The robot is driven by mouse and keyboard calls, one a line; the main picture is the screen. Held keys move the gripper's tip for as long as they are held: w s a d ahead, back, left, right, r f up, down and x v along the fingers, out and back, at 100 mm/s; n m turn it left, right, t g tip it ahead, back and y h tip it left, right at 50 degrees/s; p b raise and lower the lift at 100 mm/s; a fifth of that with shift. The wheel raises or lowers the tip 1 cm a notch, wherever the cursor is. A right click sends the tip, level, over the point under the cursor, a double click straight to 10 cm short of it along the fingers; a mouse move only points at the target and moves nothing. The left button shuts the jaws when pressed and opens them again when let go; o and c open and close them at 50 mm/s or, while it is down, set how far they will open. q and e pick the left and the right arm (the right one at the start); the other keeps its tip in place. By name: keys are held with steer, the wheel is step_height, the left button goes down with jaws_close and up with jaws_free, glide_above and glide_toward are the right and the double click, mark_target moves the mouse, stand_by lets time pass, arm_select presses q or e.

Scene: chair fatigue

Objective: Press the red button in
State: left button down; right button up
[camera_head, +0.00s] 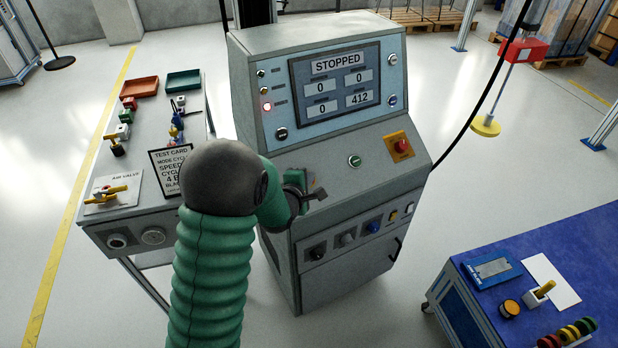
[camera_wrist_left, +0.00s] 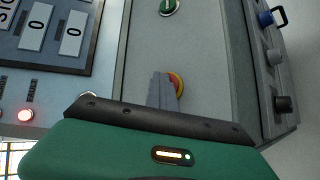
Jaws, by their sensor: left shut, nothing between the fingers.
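A red button (camera_head: 402,146) on a yellow square plate sits at the right of the console's sloped panel in the head view. My left gripper (camera_head: 316,194) is shut and empty over the left-middle of that panel, well left of this button. In the left wrist view a second round red-and-yellow piece (camera_wrist_left: 177,84) shows beside my left fingers (camera_wrist_left: 161,88), which partly cover it. I cannot tell whether they touch it. A green button (camera_head: 355,160) lies between my gripper and the plated button; it also shows in the left wrist view (camera_wrist_left: 170,7). My right gripper is out of view.
The console's screen (camera_head: 336,83) reads STOPPED, with a lit red lamp (camera_head: 267,106) beside it. Knobs line the console's front. A side bench (camera_head: 135,215) stands left, a blue table (camera_head: 560,240) lower right. A cable and a hanging red box (camera_head: 524,51) are at right.

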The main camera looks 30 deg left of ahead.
arm_select(q)
steer(key=shift+s+a+f, duration=0.15)
steer(key=s+d+r+p, duration=0.1)
steer(key=d+r+p, duration=0.2)
steer(key=r, duration=0.2)
steer(key=shift+s+p, duration=0.15)
steer(key=shift+p, duration=0.25)
